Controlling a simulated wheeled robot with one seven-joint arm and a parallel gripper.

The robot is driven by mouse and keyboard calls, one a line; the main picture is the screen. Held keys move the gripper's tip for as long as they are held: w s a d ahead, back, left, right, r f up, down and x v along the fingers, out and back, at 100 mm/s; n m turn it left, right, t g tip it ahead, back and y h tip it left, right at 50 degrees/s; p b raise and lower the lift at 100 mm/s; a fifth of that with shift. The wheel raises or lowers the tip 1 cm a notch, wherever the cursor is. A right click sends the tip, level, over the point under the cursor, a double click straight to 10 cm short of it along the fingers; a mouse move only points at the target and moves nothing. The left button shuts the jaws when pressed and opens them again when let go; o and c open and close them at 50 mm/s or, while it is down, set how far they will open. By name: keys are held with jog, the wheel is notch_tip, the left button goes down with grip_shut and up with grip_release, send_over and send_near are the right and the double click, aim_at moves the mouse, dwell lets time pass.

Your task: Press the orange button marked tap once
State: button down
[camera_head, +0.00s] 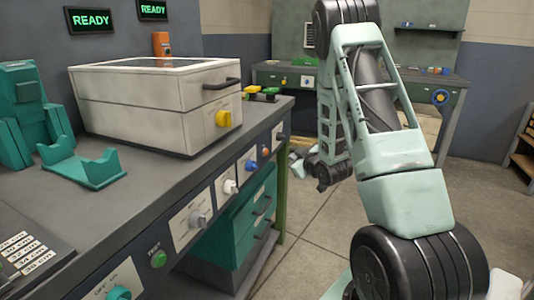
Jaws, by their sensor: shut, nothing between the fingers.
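A small orange button (266,151) sits on the front panel of the bench, toward its far end. Its label is too small to read. My gripper (295,167) hangs low at the end of my arm, to the right of the bench front, apart from the orange button. Its fingers are small and partly hidden by my wrist, and appear shut with nothing held.
The bench front (178,232) also carries a green button (159,259), a teal button (119,293) and pale knobs (197,218). A white lidded box (140,108) with a yellow knob (223,118) stands on top. Teal drawers (235,235) are below. Open floor lies right.

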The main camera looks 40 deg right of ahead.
jog(key=w+a, duration=0.2)
jog(key=w, duration=0.3)
jog(key=shift+w+a, duration=0.2)
jog(key=shift+w, duration=0.2)
dwell(1.8)
jog(key=shift+w+a, duration=0.2)
jog(key=shift+w, duration=0.15)
jog(key=shift+w+a, duration=0.15)
jog(key=shift+w, duration=0.2)
dwell(0.8)
jog(key=shift+s, duration=0.1)
jog(key=shift+s+d+b, duration=0.3)
jog(key=shift+s+b, duration=0.1)
jog(key=shift+s, duration=0.25)
jog(key=shift+s+d+b, duration=0.1)
jog(key=shift+s+d, duration=0.2)
jog(key=shift+s, duration=0.45)
jog(key=shift+s+d+b, duration=0.1)
jog(key=shift+s+d, duration=0.25)
jog(key=shift+s, duration=0.45)
jog(key=shift+s+d+b, duration=0.1)
jog(key=shift+s+d, duration=0.2)
jog(key=shift+s, duration=0.45)
